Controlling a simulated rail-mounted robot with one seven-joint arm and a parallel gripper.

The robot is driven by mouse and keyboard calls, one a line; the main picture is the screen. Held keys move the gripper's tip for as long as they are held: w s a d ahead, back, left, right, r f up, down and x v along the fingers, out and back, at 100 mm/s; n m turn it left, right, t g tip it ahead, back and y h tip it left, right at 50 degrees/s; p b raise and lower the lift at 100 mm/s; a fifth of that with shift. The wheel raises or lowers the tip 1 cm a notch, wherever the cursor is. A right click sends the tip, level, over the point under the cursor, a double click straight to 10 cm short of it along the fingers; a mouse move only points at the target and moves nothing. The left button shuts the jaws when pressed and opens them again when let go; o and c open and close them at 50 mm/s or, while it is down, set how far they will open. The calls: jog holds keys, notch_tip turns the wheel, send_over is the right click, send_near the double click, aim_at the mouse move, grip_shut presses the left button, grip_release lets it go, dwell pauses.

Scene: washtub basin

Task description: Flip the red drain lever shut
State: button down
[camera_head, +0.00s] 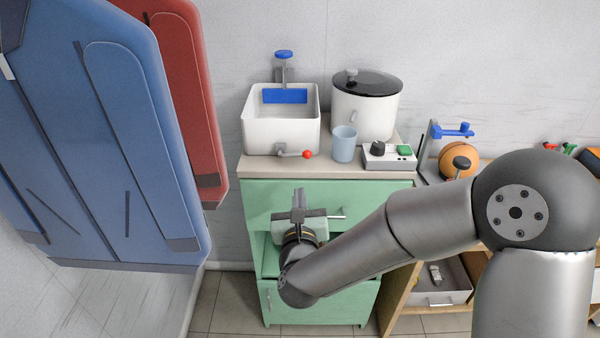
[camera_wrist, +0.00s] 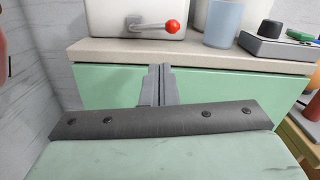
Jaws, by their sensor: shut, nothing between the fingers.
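The drain lever (camera_head: 294,154) is a grey bar with a red ball (camera_head: 307,154) at its right end. It sticks out sideways, roughly level, from the low front of the white basin (camera_head: 262,137) on the green cabinet. In the wrist view the lever (camera_wrist: 150,27) and its red ball (camera_wrist: 172,26) show at the top, on the basin (camera_wrist: 105,20). My gripper (camera_head: 298,194) is shut and empty. It is in front of the cabinet, below the countertop edge, apart from the lever. In the wrist view its fingertips (camera_wrist: 160,68) point toward the counter, below the lever.
A light blue cup (camera_head: 344,144) stands right of the red ball, and a white pot (camera_head: 366,108) stands behind it. A control box (camera_head: 389,156) with black and green knobs is further right. A blue-topped tap (camera_head: 284,58) rises behind the basin.

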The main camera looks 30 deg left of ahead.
aim_at(300, 169)
jog(key=shift+s+r+m, duration=0.1)
jog(key=shift+m, duration=0.2)
jog(key=p+x, duration=0.1)
jog(key=x, duration=0.9)
jog(key=shift+r+p, duration=0.1)
jog(key=shift+p, duration=0.25)
jog(key=shift+d, duration=0.1)
